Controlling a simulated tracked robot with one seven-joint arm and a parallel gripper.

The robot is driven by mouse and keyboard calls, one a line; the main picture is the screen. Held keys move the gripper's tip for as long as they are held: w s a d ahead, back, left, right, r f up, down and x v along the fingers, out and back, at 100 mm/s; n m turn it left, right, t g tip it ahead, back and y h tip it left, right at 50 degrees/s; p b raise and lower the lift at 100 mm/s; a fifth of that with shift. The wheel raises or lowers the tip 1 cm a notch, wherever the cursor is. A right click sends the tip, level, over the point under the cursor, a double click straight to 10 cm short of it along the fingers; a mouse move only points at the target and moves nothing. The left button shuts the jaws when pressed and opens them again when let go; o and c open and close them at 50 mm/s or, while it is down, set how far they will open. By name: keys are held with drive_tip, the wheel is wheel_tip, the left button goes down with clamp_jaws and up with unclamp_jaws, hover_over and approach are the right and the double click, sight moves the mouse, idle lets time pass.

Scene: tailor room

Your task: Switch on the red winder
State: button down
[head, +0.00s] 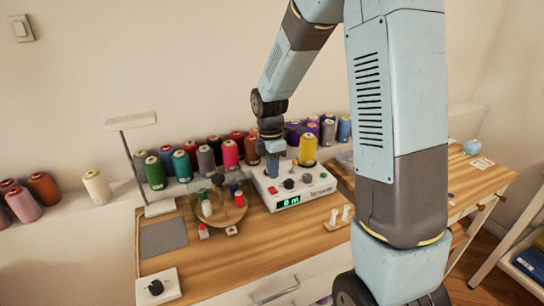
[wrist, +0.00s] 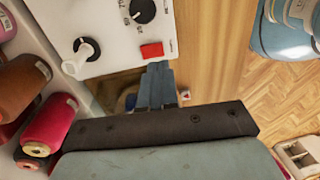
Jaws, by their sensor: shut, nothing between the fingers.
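The winder (head: 318,190) is a white box with a green lit display (head: 288,202), dark knobs and a yellow spool (head: 308,150) standing on it. Its red switch (head: 272,190) is on the left of the top panel and shows in the wrist view (wrist: 152,50) near a black dial (wrist: 143,10). My gripper (head: 272,172) is shut and empty, pointing down at the winder's left side. In the wrist view its fingertips (wrist: 158,68) lie right beside the red switch's edge. I cannot tell whether they touch it.
A round wooden tray (head: 230,213) with small spools lies left of the winder. Several thread cones line the wall behind. A lamp (head: 145,165) stands at left. A small white box with a black knob (head: 157,288) is at the front left. White pegs (head: 340,214) stand in front.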

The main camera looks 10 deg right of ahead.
sight(274, 191)
drive_tip(key=shift+s+d+f, duration=0.1)
drive_tip(key=shift+s+f, duration=0.05)
drive_tip(key=shift+f, duration=1.1)
drive_tip(key=shift+s+f, duration=0.15)
drive_tip(key=shift+f, duration=1.1)
drive_tip(key=shift+s+f, duration=0.2)
drive_tip(key=shift+w, duration=0.15)
drive_tip(key=shift+w+r, duration=0.15)
drive_tip(key=shift+w, duration=0.55)
drive_tip(key=shift+r, duration=0.15)
wheel_tip(274, 191, up, 14)
drive_tip(key=w, duration=0.1)
drive_tip(key=shift+w+a+f, duration=0.25)
drive_tip(key=shift+w+a, duration=0.1)
drive_tip(key=shift+s+d+r, duration=0.1)
drive_tip(key=shift+s+d, duration=0.05)
drive_tip(key=shift+s, duration=0.55)
